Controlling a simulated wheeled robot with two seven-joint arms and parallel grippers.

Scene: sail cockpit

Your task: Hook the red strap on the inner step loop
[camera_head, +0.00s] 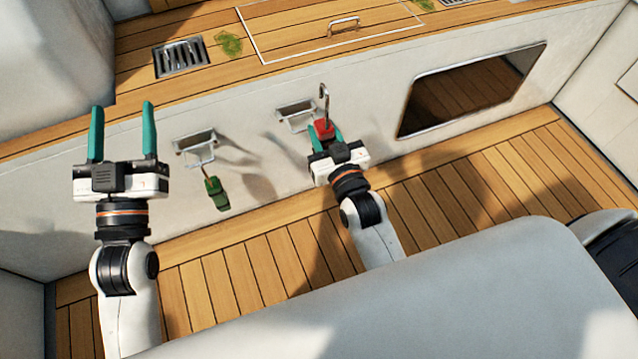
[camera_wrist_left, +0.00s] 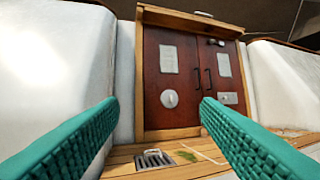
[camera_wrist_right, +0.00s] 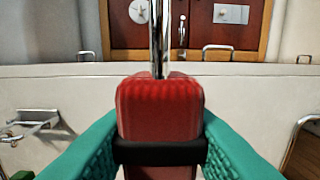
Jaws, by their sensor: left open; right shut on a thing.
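My right gripper (camera_head: 323,140) is shut on the red strap (camera_head: 323,129), which has a silver hook (camera_head: 324,92) pointing up from its top. In the right wrist view the red strap (camera_wrist_right: 160,105) stands upright between the teal fingers, with the metal hook shank (camera_wrist_right: 159,38) above it. A metal step loop (camera_head: 296,113) on the white wall is just left of the hook; they look apart in the head view. Another step loop (camera_head: 195,142) further left has a green strap (camera_head: 215,192) hanging from it. My left gripper (camera_head: 122,133) is open and empty at the left.
The white wall has a dark framed opening (camera_head: 470,90) at right. Above it is a wooden deck with a drain grate (camera_head: 181,58), some green weed (camera_head: 229,44) and a handled hatch (camera_head: 340,30). A white rounded surface (camera_head: 450,300) fills the near foreground.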

